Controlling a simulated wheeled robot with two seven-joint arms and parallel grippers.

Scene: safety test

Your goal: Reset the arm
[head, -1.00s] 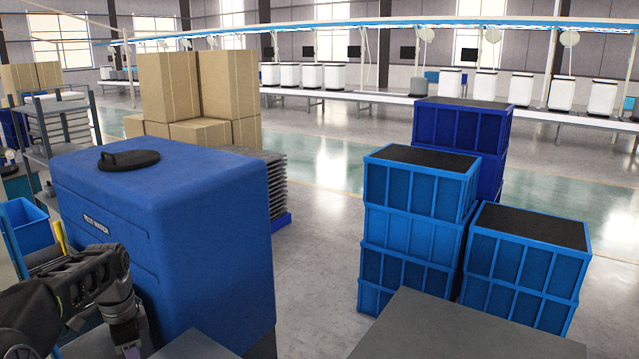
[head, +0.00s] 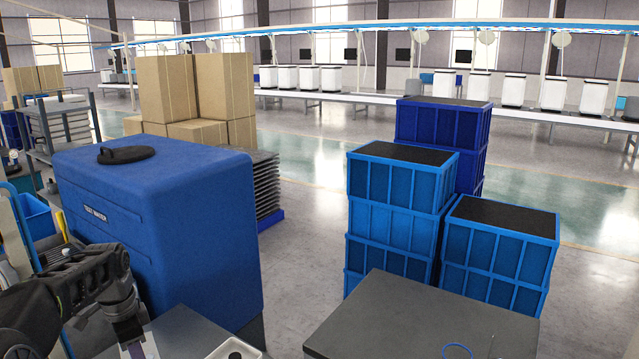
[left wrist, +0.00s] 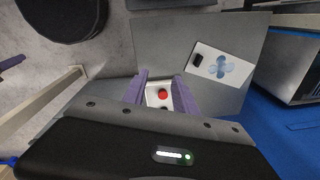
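My left arm comes in at the lower left of the head view, beside the big blue tank, with its gripper (head: 132,345) low at the frame's bottom edge. In the left wrist view the two purple fingers of the left gripper (left wrist: 161,78) stand apart. A white box with a red button (left wrist: 163,94) shows between them; I cannot tell whether they touch it. My right gripper is in neither view.
A blue tank (head: 190,240) stands close beside my left arm. Stacked blue crates (head: 395,205) stand right of centre behind a grey tabletop (head: 420,320). A white item with a dark top (head: 234,350) sits at the bottom edge. Clear floor (head: 300,260) lies between tank and crates.

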